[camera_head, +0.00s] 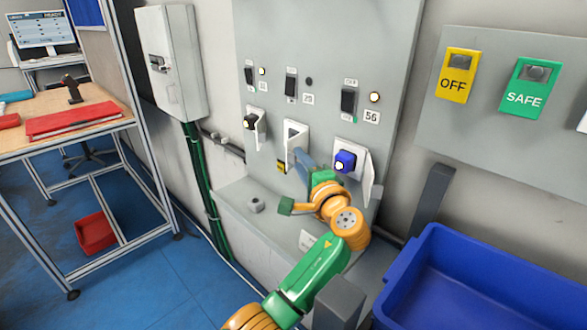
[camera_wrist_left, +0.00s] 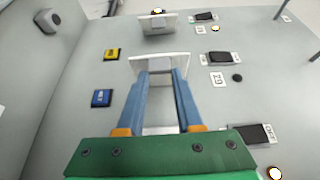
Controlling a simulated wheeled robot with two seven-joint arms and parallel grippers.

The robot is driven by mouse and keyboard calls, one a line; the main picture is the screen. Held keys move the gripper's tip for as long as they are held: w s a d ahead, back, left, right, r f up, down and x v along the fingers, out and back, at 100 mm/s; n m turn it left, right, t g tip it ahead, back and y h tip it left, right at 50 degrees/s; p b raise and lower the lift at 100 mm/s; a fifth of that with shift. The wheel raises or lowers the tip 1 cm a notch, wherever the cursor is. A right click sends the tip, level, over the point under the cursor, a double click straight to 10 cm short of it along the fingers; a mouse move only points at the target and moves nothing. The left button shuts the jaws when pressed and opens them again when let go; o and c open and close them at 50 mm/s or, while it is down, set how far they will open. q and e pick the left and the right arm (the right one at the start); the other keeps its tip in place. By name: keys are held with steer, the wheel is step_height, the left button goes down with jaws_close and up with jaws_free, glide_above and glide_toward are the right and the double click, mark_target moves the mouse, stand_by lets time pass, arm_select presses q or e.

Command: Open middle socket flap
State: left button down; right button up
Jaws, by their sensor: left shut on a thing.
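The middle socket (camera_head: 296,131) is a white plate on the grey panel, and its white flap (camera_head: 290,158) stands out from the plate. In the left wrist view the flap (camera_wrist_left: 160,68) shows as a slanted white strip across the fingertips. The gripper covers part of the socket. My right gripper is not in view.
The left socket holds a black plug (camera_head: 250,122), and the right socket holds a blue plug (camera_head: 345,161) beside its open white flap (camera_head: 368,178). Black switches (camera_head: 348,101) sit above the sockets. A blue bin (camera_head: 470,265) stands at lower right. A grey ledge (camera_head: 232,190) juts out below the panel.

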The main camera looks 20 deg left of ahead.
arm_select(q)
steer(key=shift+w+d+r+b, duration=0.15)
steer(key=shift+d, duration=0.25)
steer(key=shift+w+d+r+b, duration=0.15)
steer(key=shift+d, duration=0.25)
steer(key=shift+w+d+r, duration=0.1)
steer(key=shift+d+r, duration=0.05)
steer(key=c, duration=0.8)
jaws_free()
steer(key=shift+w, duration=0.1)
steer(key=shift+o, duration=1.2)
steer(key=shift+w+d+f, duration=0.2)
steer(key=shift+f, duration=0.15)
steer(key=shift+a, duration=0.1)
steer(key=shift+s, duration=0.1)
